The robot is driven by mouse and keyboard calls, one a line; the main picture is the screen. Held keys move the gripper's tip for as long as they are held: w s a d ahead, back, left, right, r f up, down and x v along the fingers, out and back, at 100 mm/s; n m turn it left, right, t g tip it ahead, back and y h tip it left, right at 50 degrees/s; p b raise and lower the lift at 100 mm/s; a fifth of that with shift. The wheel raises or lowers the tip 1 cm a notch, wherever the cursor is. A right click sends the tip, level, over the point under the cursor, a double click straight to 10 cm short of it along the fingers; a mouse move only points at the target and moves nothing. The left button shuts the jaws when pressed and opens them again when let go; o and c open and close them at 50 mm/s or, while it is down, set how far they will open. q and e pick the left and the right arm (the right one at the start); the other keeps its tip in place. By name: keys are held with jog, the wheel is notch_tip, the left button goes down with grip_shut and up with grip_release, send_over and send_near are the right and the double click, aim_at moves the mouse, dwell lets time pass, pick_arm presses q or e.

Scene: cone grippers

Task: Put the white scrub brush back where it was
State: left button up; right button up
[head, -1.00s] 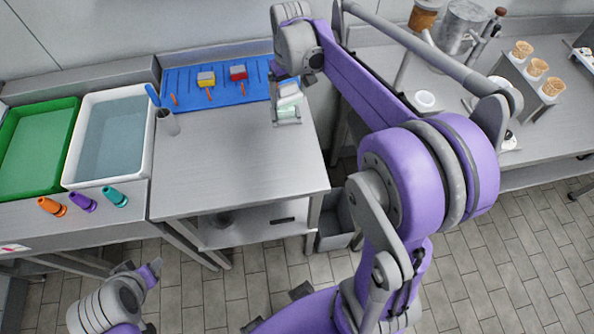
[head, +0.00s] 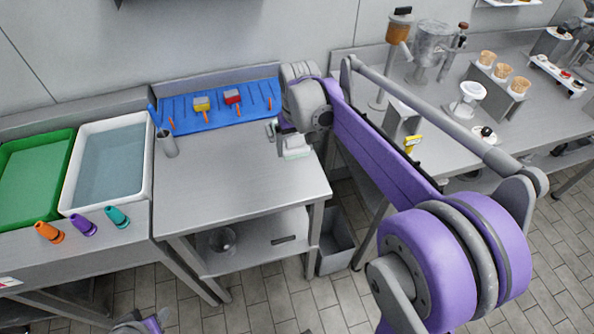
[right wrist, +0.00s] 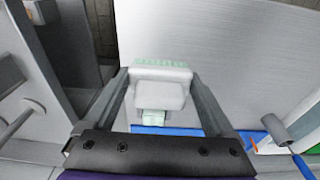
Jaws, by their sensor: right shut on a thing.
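The white scrub brush (head: 297,146) with pale green bristles shows at the right edge of the steel table, in front of the blue mat's right end. In the right wrist view the brush (right wrist: 160,92) sits between the two fingers. My right gripper (head: 283,132) is shut on it; it also shows in the right wrist view (right wrist: 162,98). I cannot tell whether the brush touches the table. The blue mat (head: 190,122) lies at the back of the table. Only a bit of my left arm shows at the bottom left; its jaws cannot be made out.
A yellow brush (head: 201,104) and a red brush (head: 232,97) lie on the mat. A white basin (head: 150,165) and green tray (head: 33,170) are farther left. The table's middle is clear.

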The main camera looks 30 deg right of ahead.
aim_at(296, 155)
notch_tip(296, 155, down, 4)
jog(key=shift+w+d+r, duration=0.1)
jog(key=shift+f, duration=1.9)
jog(key=shift+f+b, duration=0.15)
jog(key=shift+b, duration=0.15)
jog(key=o, duration=1)
